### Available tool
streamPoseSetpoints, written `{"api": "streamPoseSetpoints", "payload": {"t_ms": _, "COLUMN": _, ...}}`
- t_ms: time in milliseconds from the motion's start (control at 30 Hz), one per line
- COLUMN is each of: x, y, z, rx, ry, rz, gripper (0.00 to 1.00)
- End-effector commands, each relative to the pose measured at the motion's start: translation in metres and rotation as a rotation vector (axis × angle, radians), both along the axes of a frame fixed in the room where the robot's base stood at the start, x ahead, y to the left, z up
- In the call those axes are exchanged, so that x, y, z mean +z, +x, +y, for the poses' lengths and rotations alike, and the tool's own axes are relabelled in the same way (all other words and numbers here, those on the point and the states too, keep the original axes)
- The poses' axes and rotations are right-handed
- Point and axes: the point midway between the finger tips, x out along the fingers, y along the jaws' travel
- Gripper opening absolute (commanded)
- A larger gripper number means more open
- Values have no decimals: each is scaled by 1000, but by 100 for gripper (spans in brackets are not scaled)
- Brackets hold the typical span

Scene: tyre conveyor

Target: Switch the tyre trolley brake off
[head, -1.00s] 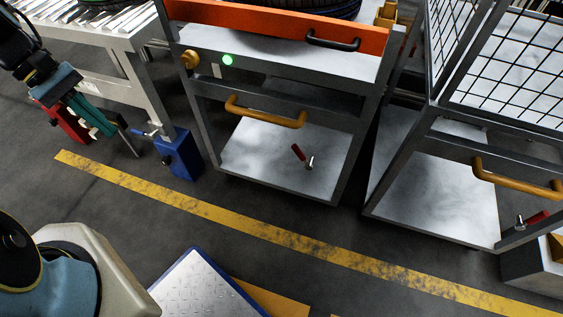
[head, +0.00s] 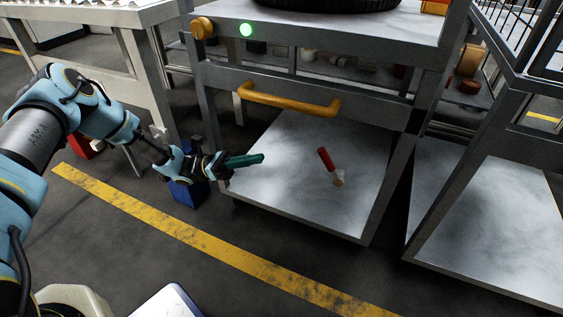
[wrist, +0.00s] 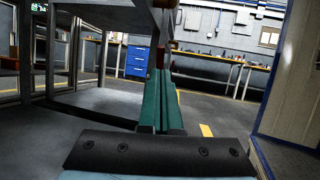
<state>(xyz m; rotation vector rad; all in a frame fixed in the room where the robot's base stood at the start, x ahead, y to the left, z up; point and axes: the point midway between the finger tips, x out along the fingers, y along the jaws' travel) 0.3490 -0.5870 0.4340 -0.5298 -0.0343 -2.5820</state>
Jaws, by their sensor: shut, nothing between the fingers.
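In the wrist view, the green fingers (wrist: 156,95) lie together. A small red patch (wrist: 154,60) shows beyond their tips; I cannot tell if it is the lever.
A tyre (head: 325,3) lies on the trolley's top. A second trolley (head: 490,225) stands at the right. A conveyor (head: 100,15) is at the left, with a blue block (head: 188,190) by its leg. Open floor with a yellow line (head: 180,230) lies in front.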

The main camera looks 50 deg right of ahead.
Motion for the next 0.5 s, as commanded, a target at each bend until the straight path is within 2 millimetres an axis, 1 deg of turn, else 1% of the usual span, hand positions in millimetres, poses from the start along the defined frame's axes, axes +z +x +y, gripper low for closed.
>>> {"api": "streamPoseSetpoints", "payload": {"t_ms": 167, "x": 11, "y": -23, "z": -13, "rx": -5, "ry": 0, "rz": -1, "gripper": 0}}
{"api": "streamPoseSetpoints", "payload": {"t_ms": 500, "x": 36, "y": -79, "z": -45, "rx": -6, "ry": 1, "rz": -4, "gripper": 0}}
